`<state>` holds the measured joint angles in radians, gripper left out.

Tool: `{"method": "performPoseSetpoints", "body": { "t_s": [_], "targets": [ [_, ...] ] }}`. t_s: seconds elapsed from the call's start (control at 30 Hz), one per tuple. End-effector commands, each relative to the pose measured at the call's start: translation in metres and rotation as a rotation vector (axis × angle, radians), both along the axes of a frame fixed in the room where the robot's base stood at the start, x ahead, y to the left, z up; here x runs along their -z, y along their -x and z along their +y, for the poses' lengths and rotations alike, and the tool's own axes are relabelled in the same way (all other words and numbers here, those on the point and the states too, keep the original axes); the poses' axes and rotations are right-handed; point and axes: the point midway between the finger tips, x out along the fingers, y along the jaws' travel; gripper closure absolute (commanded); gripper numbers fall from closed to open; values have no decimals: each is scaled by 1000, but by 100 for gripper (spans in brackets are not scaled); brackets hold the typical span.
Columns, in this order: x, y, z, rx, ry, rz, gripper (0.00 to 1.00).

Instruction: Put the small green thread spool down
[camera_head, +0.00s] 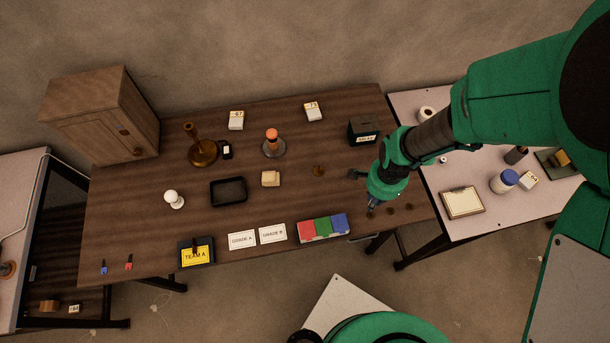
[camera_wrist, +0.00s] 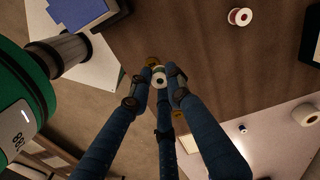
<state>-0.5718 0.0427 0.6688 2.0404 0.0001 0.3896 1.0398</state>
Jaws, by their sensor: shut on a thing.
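My gripper (camera_head: 370,208) is low over the right front part of the wooden table (camera_head: 290,205) in the head view. In the wrist view its blue fingers (camera_wrist: 158,82) are shut on a small spool (camera_wrist: 158,73) with a pale round end facing the camera. Its thread colour is mostly hidden by the fingers. I cannot tell whether the spool touches the table. A brown-gold disc (camera_wrist: 152,62) shows just past the held spool, and another disc (camera_wrist: 178,113) shows beside the fingers. In the head view similar small discs (camera_head: 390,210) lie in a row beside my gripper.
A white-ended spool with red thread (camera_wrist: 240,16) stands apart on the table. A red, green and blue block row (camera_head: 323,227) lies left of my gripper at the front edge. A black box (camera_head: 362,131) stands behind. A pale side table (camera_head: 480,175) adjoins on the right.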

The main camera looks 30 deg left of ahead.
Motion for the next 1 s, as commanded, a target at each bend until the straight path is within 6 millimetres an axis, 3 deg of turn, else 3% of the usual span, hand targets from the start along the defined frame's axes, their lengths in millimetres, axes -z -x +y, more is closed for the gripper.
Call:
{"method": "performPoseSetpoints", "body": {
  "t_s": [0.27, 0.47, 0.7, 0.9, 1.0],
  "targets": [
    [-8, -12, 67, -20, -1, -2, 91],
    [-19, -13, 136, -36, -2, -1, 91],
    [-36, -1, 215, -51, -1, 0, 91],
    [-46, 11, 254, -57, 0, 1, 91],
    [-48, 14, 263, -57, 0, 1, 91]
  ]
}}
